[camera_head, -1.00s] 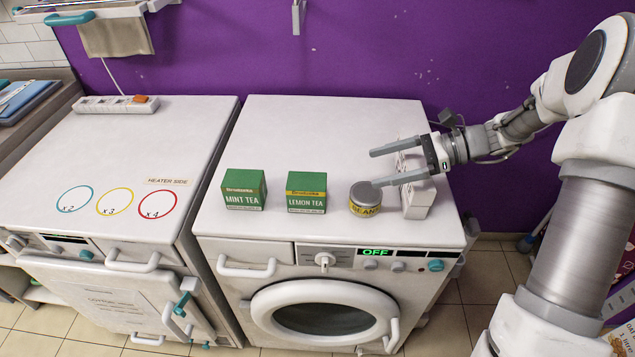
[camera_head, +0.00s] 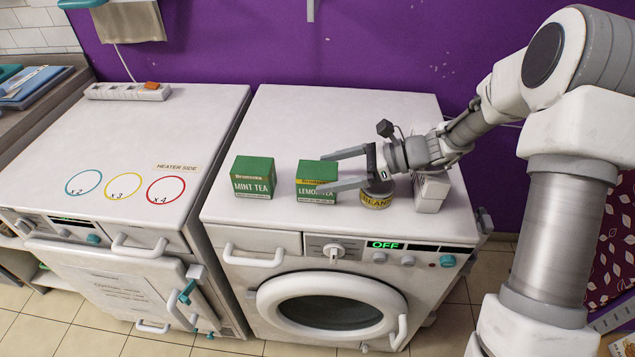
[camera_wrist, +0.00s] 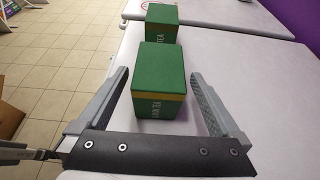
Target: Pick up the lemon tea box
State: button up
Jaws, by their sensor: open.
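The lemon tea box (camera_head: 317,178) is a green cube with a yellow band, standing on the right-hand white machine. It also shows in the wrist view (camera_wrist: 160,78), where it sits just ahead of and partly between the open fingers. My gripper (camera_head: 325,171) is open and empty. In the head view its fingertips reach the right side of the lemon tea box, and one finger covers part of its front. In the wrist view my gripper (camera_wrist: 157,82) has one finger on each side of the box; contact cannot be told.
The mint tea box (camera_head: 254,177) stands left of the lemon tea box and behind it in the wrist view (camera_wrist: 161,22). A beans can (camera_head: 376,196) and a white carton (camera_head: 430,190) stand right, under my arm. The left machine top (camera_head: 150,130) is mostly clear.

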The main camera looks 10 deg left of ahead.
aim_at(318, 169)
jog(key=x, duration=0.3)
jog(key=shift+a+f, duration=0.1)
jog(key=shift+f, duration=0.05)
jog(key=c, duration=1.3)
notch_tip(318, 169, up, 5)
jog(key=shift+f+p, duration=0.1)
jog(key=shift+p, duration=0.4)
jog(key=s+d+r, duration=0.2)
jog(key=d, duration=0.1)
jog(key=s+d+r+p, duration=0.1)
jog(key=s+d+r, duration=0.1)
jog(key=d, duration=0.1)
jog(key=s+d+r, duration=0.2)
jog(key=d, duration=0.1)
jog(key=shift+s+d+r+p, duration=0.15)
jog(key=shift+s+d+p, duration=0.15)
jog(key=shift+d+p, duration=0.1)
jog(key=shift+r, duration=0.15)
notch_tip(318, 169, up, 5)
jog(key=p, duration=0.5)
